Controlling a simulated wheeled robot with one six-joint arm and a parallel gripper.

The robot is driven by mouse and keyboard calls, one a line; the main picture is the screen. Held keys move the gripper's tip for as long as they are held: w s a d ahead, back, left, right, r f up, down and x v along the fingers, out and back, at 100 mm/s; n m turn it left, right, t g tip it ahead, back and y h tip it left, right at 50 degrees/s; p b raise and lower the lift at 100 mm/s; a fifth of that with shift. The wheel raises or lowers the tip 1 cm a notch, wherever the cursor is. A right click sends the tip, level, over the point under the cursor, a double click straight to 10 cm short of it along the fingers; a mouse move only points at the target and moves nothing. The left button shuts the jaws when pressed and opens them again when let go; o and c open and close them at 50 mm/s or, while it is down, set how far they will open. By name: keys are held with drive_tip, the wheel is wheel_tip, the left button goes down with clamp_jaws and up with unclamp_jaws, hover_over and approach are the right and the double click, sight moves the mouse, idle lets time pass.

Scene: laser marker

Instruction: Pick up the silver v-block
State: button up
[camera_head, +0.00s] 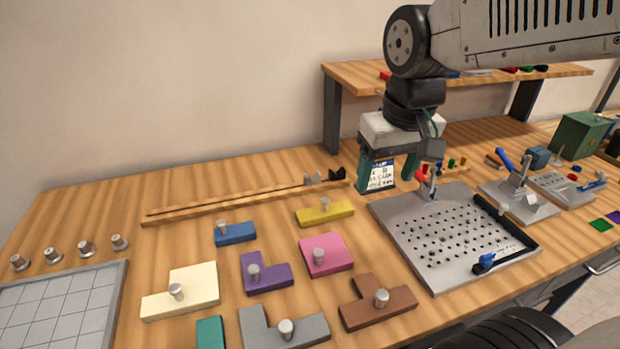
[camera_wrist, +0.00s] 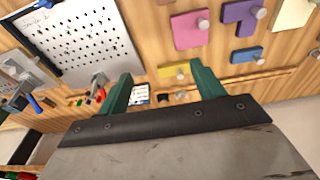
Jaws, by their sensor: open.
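The silver v-block (camera_head: 313,179) is a small grey notched block near the right end of a long wooden strip, just left of a black v-block (camera_head: 337,173). In the wrist view the silver v-block (camera_wrist: 181,96) shows small between the green fingers, beside the black one (camera_wrist: 163,98). My gripper (camera_head: 386,180) is open and empty, with its green fingers pointing down, to the right of both v-blocks in the head view. It also shows in the wrist view (camera_wrist: 161,70). A white labelled card (camera_head: 381,176) appears between the fingers.
A perforated metal plate (camera_head: 440,240) lies in front of my gripper. A yellow block with a knob (camera_head: 338,215) and several other coloured knobbed blocks lie at front left. A raised wooden shelf (camera_head: 350,74) stands behind. Bare table lies behind the wooden strip (camera_head: 230,203).

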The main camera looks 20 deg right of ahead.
drive_tip(key=w+a+f, duration=0.1)
drive_tip(key=w+f, duration=0.1)
drive_tip(key=w, duration=0.6)
drive_tip(key=w+f, duration=0.3)
drive_tip(key=w, duration=0.6)
drive_tip(key=t, duration=0.1)
approach(312, 178)
drive_tip(key=shift+x, duration=0.8)
drive_tip(key=x, duration=0.5)
drive_tip(key=shift+f, duration=0.2)
drive_tip(key=c, duration=1.1)
